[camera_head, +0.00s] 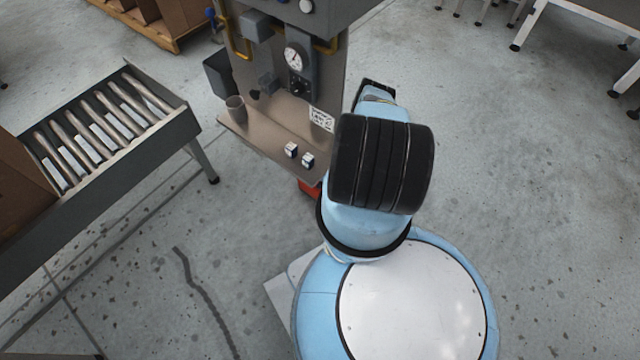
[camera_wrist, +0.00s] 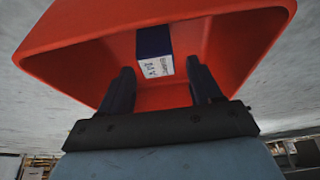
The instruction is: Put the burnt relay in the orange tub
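The orange tub, red-orange in colour, fills the upper part of the wrist view (camera_wrist: 75,60). In the head view a small part of the tub (camera_head: 309,188) shows below the shelf, mostly hidden by the shelf and my arm. A dark blue relay with a white printed label (camera_wrist: 155,52) is inside the tub; I cannot tell whether it is burnt. My gripper (camera_wrist: 161,80) is open at the tub's mouth, its fingers apart with the relay beyond the tips and clear space on both sides. My gripper is hidden in the head view.
Two small white-and-dark relays (camera_head: 291,149) (camera_head: 308,160) stand on the steel shelf (camera_head: 262,140) of a machine with a gauge (camera_head: 294,58). A grey cup (camera_head: 235,108) stands at the shelf's left end. A roller conveyor (camera_head: 105,130) is to the left.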

